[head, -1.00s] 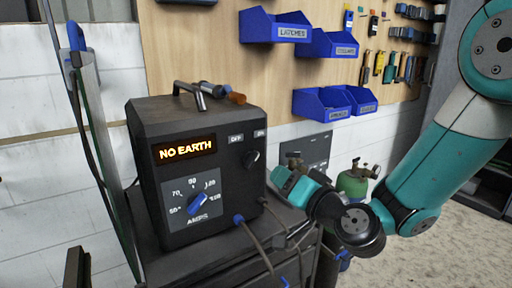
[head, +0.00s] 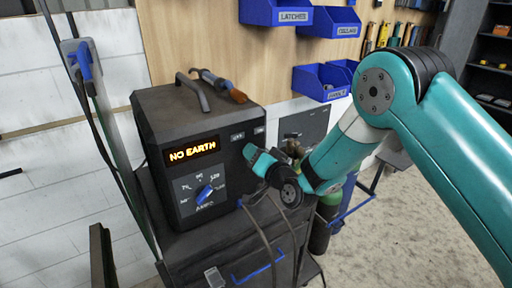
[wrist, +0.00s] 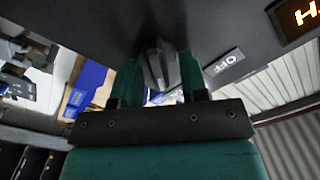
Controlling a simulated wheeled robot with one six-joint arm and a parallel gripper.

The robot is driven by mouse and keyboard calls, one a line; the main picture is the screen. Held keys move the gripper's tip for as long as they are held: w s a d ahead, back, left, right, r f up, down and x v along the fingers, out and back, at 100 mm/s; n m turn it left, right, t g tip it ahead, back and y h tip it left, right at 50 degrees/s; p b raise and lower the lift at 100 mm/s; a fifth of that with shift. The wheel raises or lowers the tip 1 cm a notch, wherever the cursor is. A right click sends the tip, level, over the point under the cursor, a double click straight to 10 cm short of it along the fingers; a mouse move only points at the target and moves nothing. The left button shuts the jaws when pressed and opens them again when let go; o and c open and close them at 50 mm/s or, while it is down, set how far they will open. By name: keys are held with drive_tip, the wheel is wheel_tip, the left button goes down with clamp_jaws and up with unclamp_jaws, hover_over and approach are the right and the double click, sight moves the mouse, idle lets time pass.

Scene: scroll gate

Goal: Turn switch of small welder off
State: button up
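The small welder (head: 155,115) is a dark box with an orange "NO EARTH" display (head: 192,150) and a blue amps knob (head: 204,194) on its front. In the wrist view the dark switch knob (wrist: 160,65) sits on the panel beside the "OFF" label (wrist: 226,64). My gripper (wrist: 160,82) has its teal fingers apart, one on each side of the knob. Whether they touch it is hard to tell. In the head view my gripper (head: 254,160) is at the front panel's right side and hides the knob.
The welder stands on a dark cart (head: 190,250) with cables hanging down its front. A green gas cylinder (head: 322,225) stands to the right. Blue bins (head: 325,80) hang on the wooden wall board behind.

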clamp_jaws()
